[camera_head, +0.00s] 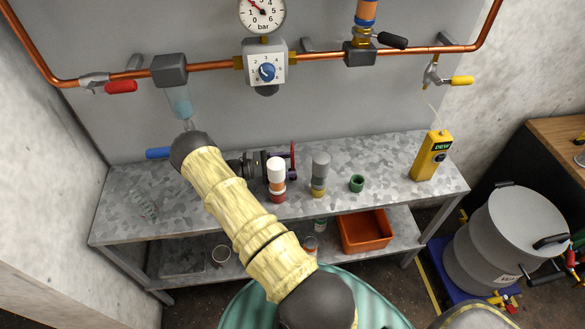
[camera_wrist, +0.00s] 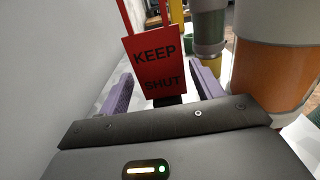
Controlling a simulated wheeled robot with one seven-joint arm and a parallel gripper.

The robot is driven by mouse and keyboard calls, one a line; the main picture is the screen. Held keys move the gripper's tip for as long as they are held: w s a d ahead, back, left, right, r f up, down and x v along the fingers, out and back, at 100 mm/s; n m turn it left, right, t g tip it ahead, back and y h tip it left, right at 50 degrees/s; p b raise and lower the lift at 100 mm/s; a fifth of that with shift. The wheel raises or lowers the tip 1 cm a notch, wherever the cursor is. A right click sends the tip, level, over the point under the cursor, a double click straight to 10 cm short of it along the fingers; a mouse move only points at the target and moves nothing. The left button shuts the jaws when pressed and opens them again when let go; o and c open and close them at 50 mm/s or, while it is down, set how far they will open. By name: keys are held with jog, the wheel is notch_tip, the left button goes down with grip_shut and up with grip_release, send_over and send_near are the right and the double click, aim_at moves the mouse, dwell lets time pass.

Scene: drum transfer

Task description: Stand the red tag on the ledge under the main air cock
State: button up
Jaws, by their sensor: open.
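The red tag (camera_wrist: 152,66), lettered "KEEP SHUT", stands upright between the two purple fingers of my gripper (camera_wrist: 160,72) in the wrist view. A red frame rises above its plate, and a dark part shows below it. My gripper is open, with a finger on each side of the tag; I cannot tell whether either touches it. In the head view the tag (camera_head: 292,154) shows edge-on at my gripper, above the bench. Red-handled (camera_head: 121,86) and yellow-handled (camera_head: 461,81) cocks sit on the copper pipe; I cannot tell which is the main air cock. No ledge is clearly visible.
A green cup (camera_head: 357,183) and yellow meter (camera_head: 432,155) are farther right on the metal bench (camera_head: 390,165). The bench between them has some free room.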

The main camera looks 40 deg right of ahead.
jog(key=c, duration=0.8)
jog(key=shift+c, duration=0.2)
jog(key=shift+r, duration=0.1)
notch_tip(320, 180, up, 18)
jog(key=s+a+b, duration=0.1)
jog(key=s+a, duration=0.3)
jog(key=s, duration=0.3)
jog(key=s+a+b, duration=0.1)
jog(key=s+a, duration=0.4)
jog(key=s, duration=0.3)
jog(key=shift+s+a, duration=0.2)
jog(key=shift+a, duration=0.05)
